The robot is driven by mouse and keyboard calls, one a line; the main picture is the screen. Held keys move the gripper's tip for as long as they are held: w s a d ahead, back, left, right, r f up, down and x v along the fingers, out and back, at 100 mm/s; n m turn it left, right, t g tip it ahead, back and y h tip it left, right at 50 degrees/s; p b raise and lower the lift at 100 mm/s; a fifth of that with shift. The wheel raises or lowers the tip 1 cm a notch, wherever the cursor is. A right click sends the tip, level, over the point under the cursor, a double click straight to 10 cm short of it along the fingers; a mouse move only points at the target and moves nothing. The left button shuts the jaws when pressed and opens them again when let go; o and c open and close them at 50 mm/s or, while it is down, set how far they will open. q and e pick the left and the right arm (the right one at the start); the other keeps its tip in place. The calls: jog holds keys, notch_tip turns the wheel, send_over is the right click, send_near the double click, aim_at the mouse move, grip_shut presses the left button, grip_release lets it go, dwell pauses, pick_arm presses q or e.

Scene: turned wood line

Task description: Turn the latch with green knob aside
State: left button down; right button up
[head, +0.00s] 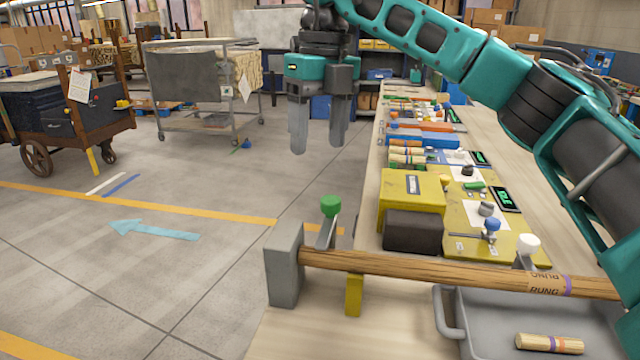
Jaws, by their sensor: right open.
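The latch with the green knob (330,206) stands upright at the left end of a wooden rung (430,270), close to a grey end block (284,265). Its metal arm rises from beside the rung to the knob. A second latch with a white knob (528,244) stands farther right along the rung. My right gripper (318,140) hangs above and behind the green knob, fingers pointing down. It is open and empty, apart from the knob. My left gripper is out of view.
A yellow box (410,190) with a dark block (413,232) stands behind the rung. A grey tray (600,325) holds a short wooden piece (549,343) at front right. Several small parts line the long table. Open floor lies to the left.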

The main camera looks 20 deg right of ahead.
aim_at(331, 199)
jog(key=shift+d+f+m+h+b, duration=0.35)
jog(key=shift+d+f+b, duration=0.5)
jog(key=shift+d+f, duration=0.3)
notch_tip(331, 199, down, 7)
jog(key=shift+w+f+b, duration=0.1)
jog(key=shift+f+b, duration=0.05)
jog(key=shift+b, duration=0.35)
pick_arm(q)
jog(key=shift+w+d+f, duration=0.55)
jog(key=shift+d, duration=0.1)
pick_arm(e)
jog(key=shift+f, duration=0.65)
jog(key=shift+c, duration=0.3)
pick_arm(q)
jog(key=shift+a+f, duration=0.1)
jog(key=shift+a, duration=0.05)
pick_arm(e)
grip_shut()
